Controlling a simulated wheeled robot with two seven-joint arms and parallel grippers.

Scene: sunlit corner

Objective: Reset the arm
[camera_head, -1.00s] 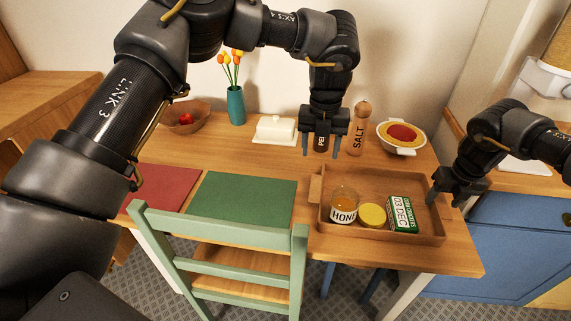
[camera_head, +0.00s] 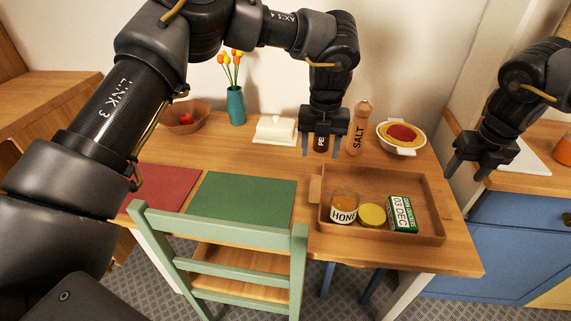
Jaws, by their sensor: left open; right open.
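My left gripper (camera_head: 320,148) points down over the back of the wooden table, its two fingers apart. A dark pepper mill (camera_head: 320,143) shows between the fingers, and I cannot tell whether they touch it. My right gripper (camera_head: 463,172) is open and empty in the air, up and to the right of the wooden tray (camera_head: 430,216). The tray holds a honey jar (camera_head: 343,212), a yellow lid (camera_head: 372,215) and a green and white carton (camera_head: 403,214).
A salt mill (camera_head: 359,128) and a white dish with red filling (camera_head: 403,134) stand right of my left gripper. A green chair (camera_head: 225,238) blocks the front. Blue cabinets (camera_head: 505,250) stand right.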

